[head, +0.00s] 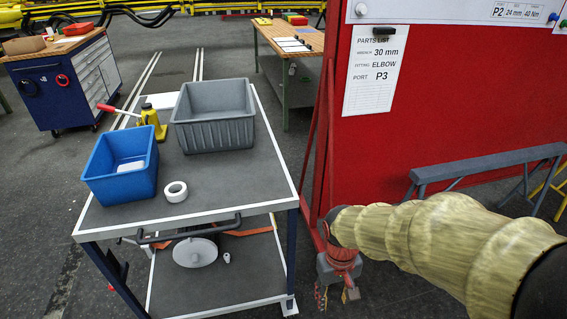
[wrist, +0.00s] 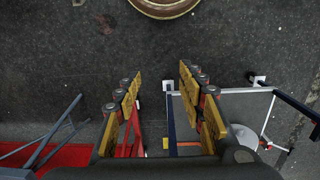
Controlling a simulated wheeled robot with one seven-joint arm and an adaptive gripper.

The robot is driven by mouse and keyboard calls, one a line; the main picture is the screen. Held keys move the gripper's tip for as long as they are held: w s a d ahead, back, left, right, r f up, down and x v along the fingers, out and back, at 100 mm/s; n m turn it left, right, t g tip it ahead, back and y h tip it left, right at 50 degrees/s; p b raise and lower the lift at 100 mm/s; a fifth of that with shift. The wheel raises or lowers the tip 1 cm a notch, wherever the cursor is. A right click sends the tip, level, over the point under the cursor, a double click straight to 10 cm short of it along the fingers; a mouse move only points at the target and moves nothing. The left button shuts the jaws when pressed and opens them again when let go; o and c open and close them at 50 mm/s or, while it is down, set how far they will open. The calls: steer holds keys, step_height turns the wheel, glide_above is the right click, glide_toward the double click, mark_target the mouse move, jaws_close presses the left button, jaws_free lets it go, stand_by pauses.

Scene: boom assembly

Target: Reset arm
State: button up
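My gripper (head: 337,296) hangs fingers-down at the end of my sleeved arm, in the lower middle of the head view. It is to the right of the grey cart and in front of the red panel. In the wrist view my gripper (wrist: 160,82) shows its two yellow-padded fingers spread apart. Nothing is between them; the dark floor lies beyond the gap.
The cart (head: 235,183) carries a blue bin (head: 110,185), a grey bin (head: 213,137), a white tape roll (head: 175,192) and a yellow jack (head: 150,119). A red panel (head: 450,110) and a grey trestle (head: 480,165) stand at right. Floor left of the cart is open.

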steer(key=s+d+r+t, duration=0.2)
steer(key=s+r, duration=0.1)
steer(key=r, duration=0.3)
steer(key=s+d+r+m+t, duration=0.1)
steer(key=s+d+r+t, duration=0.1)
steer(key=r, duration=0.5)
steer(key=s+d+r+m+t, duration=0.1)
steer(key=s+d+r+t, duration=0.1)
steer(key=r, duration=0.4)
steer(key=shift+s+r+p, duration=0.4)
steer(key=shift+s+p, duration=0.05)
steer(key=shift+s, duration=0.35)
